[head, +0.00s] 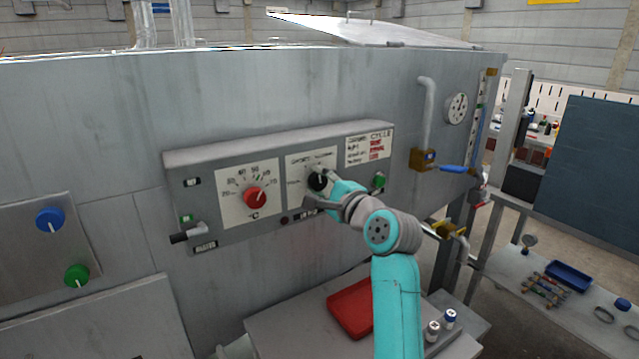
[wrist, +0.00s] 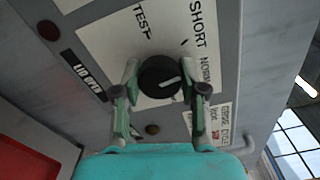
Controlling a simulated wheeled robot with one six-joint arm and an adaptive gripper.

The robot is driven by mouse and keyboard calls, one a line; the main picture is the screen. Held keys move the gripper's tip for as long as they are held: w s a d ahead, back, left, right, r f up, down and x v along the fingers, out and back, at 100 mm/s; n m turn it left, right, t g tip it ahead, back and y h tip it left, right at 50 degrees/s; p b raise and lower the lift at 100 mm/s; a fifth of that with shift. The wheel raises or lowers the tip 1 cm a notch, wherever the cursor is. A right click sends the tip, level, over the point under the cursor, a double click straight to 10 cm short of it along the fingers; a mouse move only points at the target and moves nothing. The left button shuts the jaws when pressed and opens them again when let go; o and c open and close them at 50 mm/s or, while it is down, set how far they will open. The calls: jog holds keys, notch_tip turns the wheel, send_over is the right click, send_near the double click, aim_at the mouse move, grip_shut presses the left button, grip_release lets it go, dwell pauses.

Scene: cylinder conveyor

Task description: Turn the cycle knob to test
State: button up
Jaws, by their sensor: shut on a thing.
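The black cycle knob (wrist: 158,73) is in the middle of the wrist view, on a white label plate marked TEST (wrist: 143,19), SHORT (wrist: 198,28) and a partly cut-off NORMAL (wrist: 206,70). My gripper (wrist: 163,84) is shut on the knob, one finger on each side. In the head view the knob (head: 317,181) is partly hidden by my gripper (head: 318,189).
A red temperature knob (head: 254,198) sits left of the cycle knob on the same grey control box (head: 240,151). A lever handle (head: 188,235) sticks out at lower left. A green button (head: 380,180) is close on the right. A red tray (head: 350,308) lies below.

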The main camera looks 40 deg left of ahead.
jog(key=n, duration=0.4)
jog(key=shift+n, duration=0.3)
jog(key=n, duration=0.3)
jog(key=shift+f+n, duration=0.1)
jog(key=shift+n, duration=0.3)
jog(key=n, duration=0.4)
jog(key=shift+f+n, duration=0.1)
jog(key=shift+n, duration=1.9)
jog(key=o, duration=1.2)
jog(key=shift+c, duration=0.2)
jog(key=v, duration=1.2)
